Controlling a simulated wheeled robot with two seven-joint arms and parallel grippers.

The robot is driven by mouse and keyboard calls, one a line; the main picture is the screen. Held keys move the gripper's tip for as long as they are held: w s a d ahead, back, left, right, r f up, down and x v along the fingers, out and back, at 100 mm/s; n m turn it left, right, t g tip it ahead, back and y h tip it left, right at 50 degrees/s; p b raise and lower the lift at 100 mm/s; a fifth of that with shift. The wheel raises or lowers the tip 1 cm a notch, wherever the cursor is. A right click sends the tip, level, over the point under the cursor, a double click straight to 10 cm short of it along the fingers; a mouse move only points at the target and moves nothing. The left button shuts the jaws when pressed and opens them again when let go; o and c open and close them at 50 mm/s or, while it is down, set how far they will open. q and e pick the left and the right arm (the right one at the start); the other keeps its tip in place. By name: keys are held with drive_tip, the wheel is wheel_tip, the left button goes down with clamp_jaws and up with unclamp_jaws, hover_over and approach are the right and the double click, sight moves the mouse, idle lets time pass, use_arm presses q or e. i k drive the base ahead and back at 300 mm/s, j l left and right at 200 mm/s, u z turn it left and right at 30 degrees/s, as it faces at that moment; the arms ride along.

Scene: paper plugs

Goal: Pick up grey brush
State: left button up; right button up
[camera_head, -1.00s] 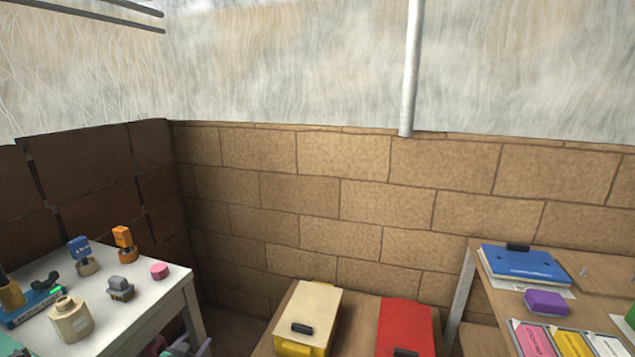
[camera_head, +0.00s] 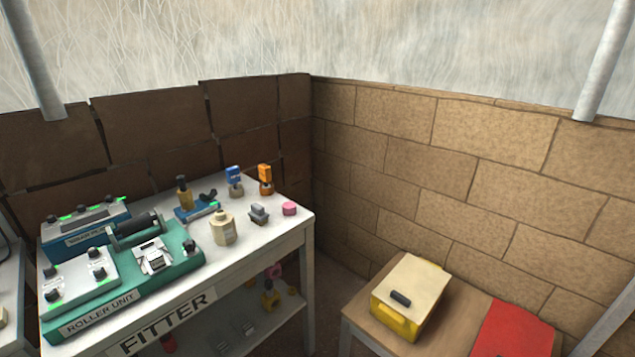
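A small grey item (camera_head: 259,214), which looks like the grey brush, sits on the white table (camera_head: 286,228) towards its right end. It stands between a beige bottle-like container (camera_head: 223,228) and a pink piece (camera_head: 289,208). It is too small to make out bristles. Neither of my grippers is in view.
A blue-topped item (camera_head: 234,181) and an orange-topped item (camera_head: 265,179) stand behind it. A green roller unit (camera_head: 190,258) fills the table's left part. Brick walls stand behind.

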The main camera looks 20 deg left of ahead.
sight(258, 216)
drive_tip(key=u, duration=1.15)
